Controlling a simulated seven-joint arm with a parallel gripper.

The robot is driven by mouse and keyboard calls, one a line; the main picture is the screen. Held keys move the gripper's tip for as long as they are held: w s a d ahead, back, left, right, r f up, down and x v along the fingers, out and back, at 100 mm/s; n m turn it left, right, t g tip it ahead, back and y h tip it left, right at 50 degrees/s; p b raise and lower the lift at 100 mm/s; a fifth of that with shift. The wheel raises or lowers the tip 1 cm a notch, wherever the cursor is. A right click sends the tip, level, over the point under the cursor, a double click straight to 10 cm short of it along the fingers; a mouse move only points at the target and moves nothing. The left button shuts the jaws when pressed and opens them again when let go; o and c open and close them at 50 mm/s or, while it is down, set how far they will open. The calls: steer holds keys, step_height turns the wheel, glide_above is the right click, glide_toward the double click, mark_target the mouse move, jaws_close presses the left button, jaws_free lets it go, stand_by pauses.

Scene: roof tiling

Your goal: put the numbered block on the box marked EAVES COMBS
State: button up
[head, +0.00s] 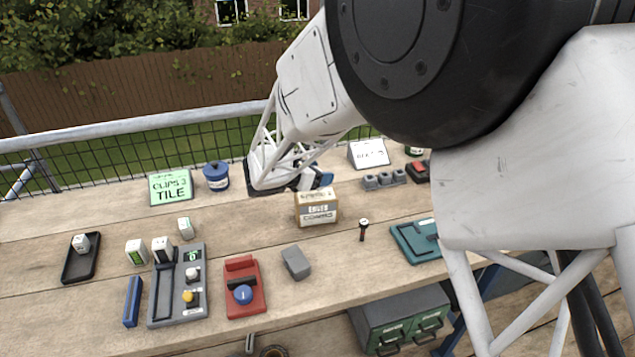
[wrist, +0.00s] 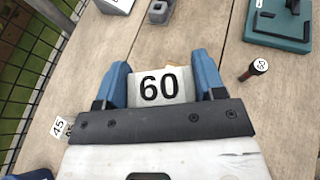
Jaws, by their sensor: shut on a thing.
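My gripper (wrist: 162,84) has blue fingers shut on a white block numbered 60 (wrist: 160,88), one finger on each side of it. In the head view my gripper (head: 312,182) is above the table, just behind and above the EAVES COMBS box (head: 317,208). The block cannot be made out in the head view. The box is a small tan carton with a pale label on its front, standing upright on the planks. In the wrist view the box is mostly hidden behind the block and gripper.
A black peg with a white top (head: 363,229) stands right of the box, and a grey block (head: 296,262) lies in front. A teal board (head: 416,241) lies at right.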

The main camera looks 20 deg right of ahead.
steer(key=shift+f, duration=1.75)
steer(key=shift+f, duration=0.2)
steer(key=o, duration=0.9)
steer(key=shift+r, duration=0.15)
steer(key=shift+s+a+r, duration=0.1)
steer(key=shift+a+r, duration=0.1)
steer(key=shift+a, duration=0.15)
steer(key=shift+v, duration=5.6)
steer(key=shift+r, duration=0.1)
